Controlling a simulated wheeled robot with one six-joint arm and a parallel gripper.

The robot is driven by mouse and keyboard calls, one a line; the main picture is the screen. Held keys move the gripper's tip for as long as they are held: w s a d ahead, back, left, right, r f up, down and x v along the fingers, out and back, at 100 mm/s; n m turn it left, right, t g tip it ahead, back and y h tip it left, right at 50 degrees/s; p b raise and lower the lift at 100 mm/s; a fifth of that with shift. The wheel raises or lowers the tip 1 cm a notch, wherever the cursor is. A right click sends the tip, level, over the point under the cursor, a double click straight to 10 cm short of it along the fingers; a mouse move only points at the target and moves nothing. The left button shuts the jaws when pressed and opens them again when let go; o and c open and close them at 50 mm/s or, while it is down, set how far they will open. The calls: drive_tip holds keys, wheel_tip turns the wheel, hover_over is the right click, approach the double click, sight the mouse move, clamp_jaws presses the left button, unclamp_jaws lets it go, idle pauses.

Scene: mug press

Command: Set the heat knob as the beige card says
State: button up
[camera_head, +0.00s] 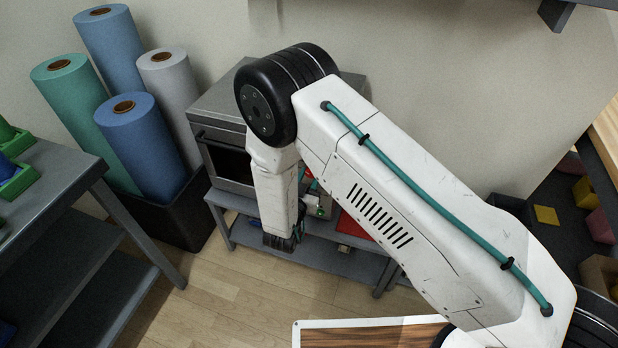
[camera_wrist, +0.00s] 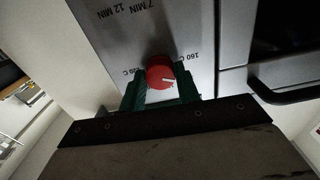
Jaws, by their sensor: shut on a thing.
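The red heat knob (camera_wrist: 160,73) with a white pointer line sits on a silver panel (camera_wrist: 170,25) in the wrist view. The green fingers of my gripper (camera_wrist: 161,91) are on both sides of it, shut on it. The pointer faces right in that view. A "160 C" label (camera_wrist: 193,57) is just right of the knob. Another label ending in "C" is left of it, partly hidden. In the head view my arm hides the knob and most of the gripper. I cannot make out a beige card in either view.
In the wrist view, "7 MIN" and "12 MIN" labels (camera_wrist: 130,12) are above the knob, and a dark handle (camera_wrist: 285,93) is at right. In the head view, a grey oven (camera_head: 222,125) stands on a low table behind my arm. Fabric rolls (camera_head: 140,140) stand left; a workbench (camera_head: 60,195) is nearer.

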drive_tip(key=m, duration=1.2)
drive_tip(key=shift+m, duration=0.3)
idle(0.4)
drive_tip(key=o, duration=1)
drive_tip(key=shift+a, duration=0.1)
drive_tip(key=v, duration=0.7)
drive_tip(key=shift+s+a, duration=0.1)
drive_tip(key=shift+s, duration=0.3)
